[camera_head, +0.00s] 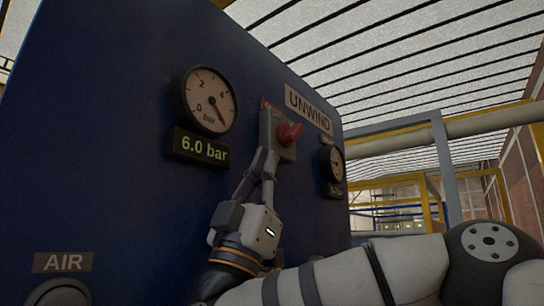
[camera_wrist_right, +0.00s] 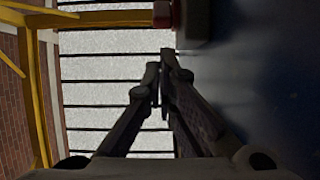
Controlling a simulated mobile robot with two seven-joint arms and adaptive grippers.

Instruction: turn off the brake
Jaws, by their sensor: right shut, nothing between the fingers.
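The brake switch (camera_head: 289,134) is a red knob on a small grey plate with a red label, mounted on the blue panel (camera_head: 120,130) below the UNWIND sign. Part of a red and grey fitting, probably this switch, shows at the top of the right wrist view (camera_wrist_right: 165,12). My left gripper is not in view.
A gauge (camera_head: 209,100) with a 6.0 bar display (camera_head: 201,148) is left of the switch. A smaller gauge (camera_head: 332,164) is to its right. An AIR label (camera_head: 61,262) sits above a round fitting at lower left. Yellow frames (camera_head: 430,190) stand beyond the panel's right edge.

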